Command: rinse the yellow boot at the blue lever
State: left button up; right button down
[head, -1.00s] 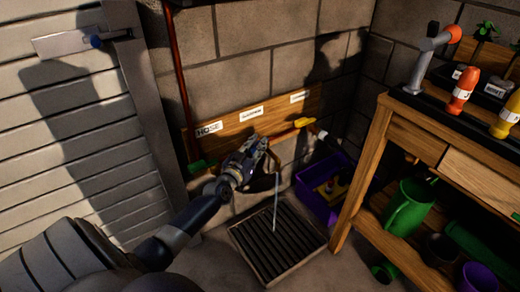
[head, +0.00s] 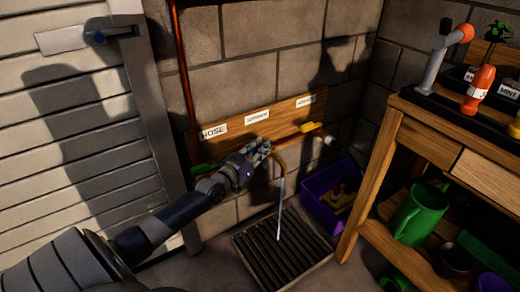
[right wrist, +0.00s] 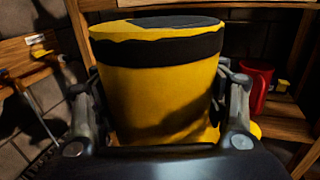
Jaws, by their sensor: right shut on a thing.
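The yellow boot (right wrist: 160,95), with a black band near its top, fills the middle of the right wrist view. My right gripper (right wrist: 160,115) is shut on it, one finger on each side. The boot's lower part is hidden. My left gripper (head: 264,148) is at the pipe below the middle label of the wooden board (head: 285,114). Its fingers are small and dark, so I cannot tell whether they are open. No blue lever shows; the left gripper covers that part of the pipe. Water (head: 281,208) runs from the curved spout (head: 281,160) down onto the floor grate (head: 260,246).
A green lever (head: 203,169) and a yellow lever (head: 310,127) sit on either side. A purple crate (head: 322,210) stands right of the grate. The wooden bench (head: 385,155) at right holds a green watering can (head: 420,212). A red mug (right wrist: 257,88) shows behind the boot.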

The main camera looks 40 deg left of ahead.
pick_arm(q)
jog(key=o, duration=0.4)
jog(key=shift+w, duration=0.1)
jog(key=shift+o, duration=0.2)
jog(key=shift+s, duration=0.2)
jog(key=s, duration=1.1)
jog(key=shift+s+d, duration=0.3)
jog(key=shift+s, duration=0.05)
